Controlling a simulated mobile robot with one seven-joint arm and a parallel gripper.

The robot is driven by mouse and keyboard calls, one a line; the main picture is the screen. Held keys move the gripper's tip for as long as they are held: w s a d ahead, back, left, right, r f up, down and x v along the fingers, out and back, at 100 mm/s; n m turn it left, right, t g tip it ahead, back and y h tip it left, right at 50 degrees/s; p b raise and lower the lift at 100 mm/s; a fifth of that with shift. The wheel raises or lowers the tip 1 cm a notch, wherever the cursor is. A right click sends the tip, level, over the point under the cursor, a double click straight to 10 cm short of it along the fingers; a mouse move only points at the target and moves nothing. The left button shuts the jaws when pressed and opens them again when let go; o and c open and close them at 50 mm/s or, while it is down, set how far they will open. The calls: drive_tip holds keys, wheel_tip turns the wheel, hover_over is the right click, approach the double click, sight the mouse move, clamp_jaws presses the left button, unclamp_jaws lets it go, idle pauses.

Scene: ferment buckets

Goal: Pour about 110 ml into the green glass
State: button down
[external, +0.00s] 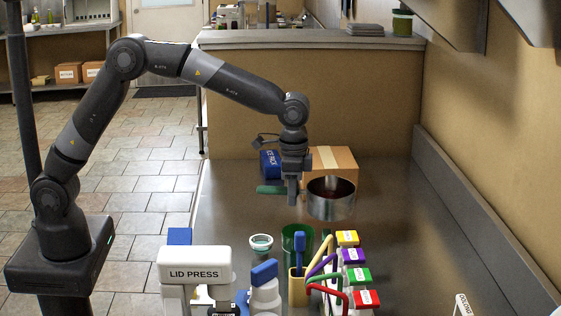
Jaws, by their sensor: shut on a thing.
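My gripper (292,190) is shut on the green handle (268,190) of a round metal pan (331,209). The pan is to the right of the gripper, roughly level, and something dark reddish shows inside it. It seems to be held above the counter. The green glass (290,234) stands upright on the counter, nearer the camera and a little left of the pan. Its lower part is hidden behind a blue-topped tool and a yellow holder. I cannot tell what is in it.
A white lid press (195,266), a blue-capped bottle (266,295), a small jar (261,245), a tool holder (297,290) and colour-lidded containers (359,276) crowd the front. A cardboard box (333,160) and blue ice pack (270,163) stand behind. The right side of the counter (430,235) is mostly clear.

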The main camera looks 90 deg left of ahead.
sight(298, 187)
drive_tip(key=w+m, duration=0.1)
drive_tip(key=m, duration=0.1)
drive_tip(key=w+f+m, duration=0.1)
drive_tip(key=shift+w+m, duration=0.2)
drive_tip(key=shift+m, duration=0.2)
drive_tip(key=shift+w+a+f+m, duration=0.1)
drive_tip(key=shift+w+f+m, duration=0.1)
drive_tip(key=shift+w+m, duration=0.55)
drive_tip(key=shift+w+a+f+m, duration=0.15)
drive_tip(key=shift+w+m, duration=0.1)
drive_tip(key=shift+m, duration=0.9)
drive_tip(key=shift+s+d+r, duration=0.1)
drive_tip(key=shift+d, duration=0.05)
drive_tip(key=shift+s+d+r+t+y, duration=1.05)
drive_tip(key=shift+s+d+t+y, duration=0.15)
drive_tip(key=shift+t+y, duration=0.25)
drive_tip(key=shift+s+d+r+t+y, duration=0.15)
drive_tip(key=shift+s+d+r+t, duration=0.1)
drive_tip(key=shift+r, duration=0.2)
drive_tip(key=shift+s+d+r+t+y, duration=0.1)
drive_tip(key=shift+s+r+t, duration=0.1)
drive_tip(key=shift+r, duration=0.2)
drive_tip(key=shift+s+d+r+t+y, duration=0.3)
drive_tip(key=shift+s+d+r, duration=0.05)
drive_tip(key=shift+r, duration=0.3)
drive_tip(key=shift+s+d+r+t+y, duration=0.3)
drive_tip(key=shift+d+r, duration=0.05)
drive_tip(key=shift+r, duration=0.25)
